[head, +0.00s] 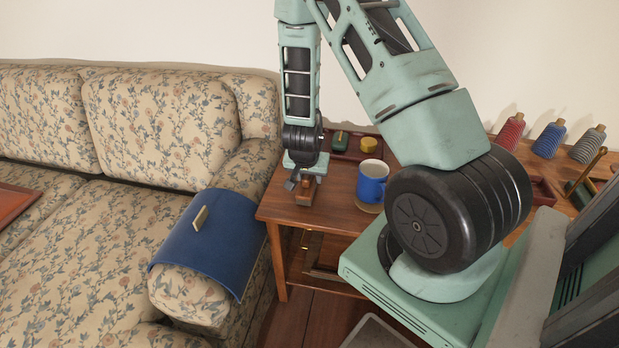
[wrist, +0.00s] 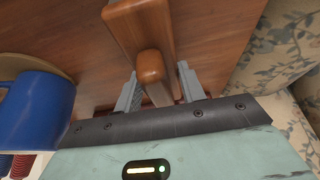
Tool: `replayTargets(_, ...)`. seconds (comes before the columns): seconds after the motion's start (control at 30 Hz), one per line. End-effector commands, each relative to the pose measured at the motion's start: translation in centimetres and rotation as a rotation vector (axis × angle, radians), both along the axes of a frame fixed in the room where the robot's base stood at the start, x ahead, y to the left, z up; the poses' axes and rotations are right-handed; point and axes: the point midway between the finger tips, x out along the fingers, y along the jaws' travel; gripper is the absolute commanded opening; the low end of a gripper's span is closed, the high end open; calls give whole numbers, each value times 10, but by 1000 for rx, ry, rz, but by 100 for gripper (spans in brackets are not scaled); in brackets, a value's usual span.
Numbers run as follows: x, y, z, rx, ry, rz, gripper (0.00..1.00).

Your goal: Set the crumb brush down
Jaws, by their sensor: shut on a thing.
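The crumb brush (wrist: 152,75) is a wooden piece with a rounded handle and a wider wooden block. My gripper (wrist: 157,82) is shut on its handle, one grey finger on each side. In the head view my gripper (head: 304,181) points down over the left part of the wooden side table (head: 335,208). The brush (head: 305,194) shows below it, at or just above the tabletop; I cannot tell whether it touches. My gripper partly hides it.
A blue mug (head: 372,184) stands on a round coaster close to the right of my gripper. A dark red tray (head: 345,150) with a green item and a yellow tin (head: 369,144) lies behind. The sofa arm with a blue cover (head: 215,245) is left of the table.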

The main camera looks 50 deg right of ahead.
Motion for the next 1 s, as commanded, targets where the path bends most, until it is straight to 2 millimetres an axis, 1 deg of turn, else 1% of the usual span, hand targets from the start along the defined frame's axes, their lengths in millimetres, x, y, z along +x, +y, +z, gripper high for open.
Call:
replayTargets(0.17,0,0,1,0,-1,0,22)
replayTargets(0.27,0,0,-2,-1,-1,0,22)
replayTargets(0.3,0,0,-2,-1,-1,0,42)
replayTargets(0.37,0,0,-1,-1,-1,0,59)
replayTargets(0.4,0,0,-1,-1,-1,0,62)
replayTargets(0.63,0,0,-1,-1,-1,0,62)
replayTargets(0.77,0,1,6,-1,-1,1,62)
replayTargets(0.87,-3,6,20,-3,-2,2,62)
replayTargets(1.0,-8,16,48,-2,-2,4,62)
